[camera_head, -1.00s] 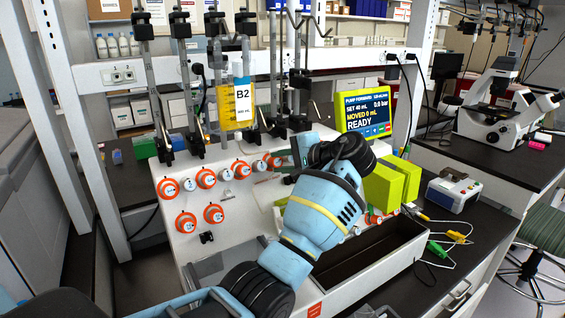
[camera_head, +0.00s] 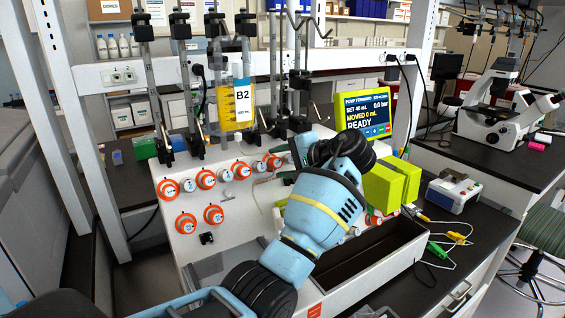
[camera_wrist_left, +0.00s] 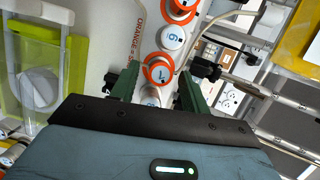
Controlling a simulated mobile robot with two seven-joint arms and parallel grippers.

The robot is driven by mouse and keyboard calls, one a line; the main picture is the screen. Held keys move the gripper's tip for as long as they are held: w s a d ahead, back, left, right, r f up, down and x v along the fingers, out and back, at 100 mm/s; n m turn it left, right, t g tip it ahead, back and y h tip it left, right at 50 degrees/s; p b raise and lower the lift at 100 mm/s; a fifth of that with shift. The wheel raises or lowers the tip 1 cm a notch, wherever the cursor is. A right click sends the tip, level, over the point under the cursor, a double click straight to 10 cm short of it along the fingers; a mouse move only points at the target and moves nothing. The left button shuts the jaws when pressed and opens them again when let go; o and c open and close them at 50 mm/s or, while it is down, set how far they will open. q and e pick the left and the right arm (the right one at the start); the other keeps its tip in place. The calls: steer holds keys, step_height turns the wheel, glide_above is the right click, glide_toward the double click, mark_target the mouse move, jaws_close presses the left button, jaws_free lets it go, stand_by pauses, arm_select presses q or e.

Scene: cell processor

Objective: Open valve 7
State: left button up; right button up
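Valve 7 is an orange-ringed knob marked 7 (camera_wrist_left: 158,73) in the left wrist view, on the pale panel. It shows small at the right end of the top row in the head view (camera_head: 272,162). My left gripper (camera_wrist_left: 157,88) is open, with one dark green finger on either side of the line to valve 7. I cannot tell whether the fingers touch it. In the head view the left gripper (camera_head: 296,152) is at the panel, partly hidden by my blue wrist. My right gripper is not in view.
White knob 6 (camera_wrist_left: 172,38) sits beside valve 7, and several other orange and white knobs fill the panel (camera_head: 228,240). A yellow bag marked B2 (camera_head: 243,103) hangs above. The green-framed pump screen (camera_head: 366,113) reads READY. A green block (camera_head: 383,188) stands right of my wrist.

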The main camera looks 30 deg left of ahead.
arm_select(q)
steer(key=shift+d, duration=0.1)
steer(key=v, duration=0.7)
steer(key=shift+d, duration=0.3)
steer(key=shift+r, duration=0.15)
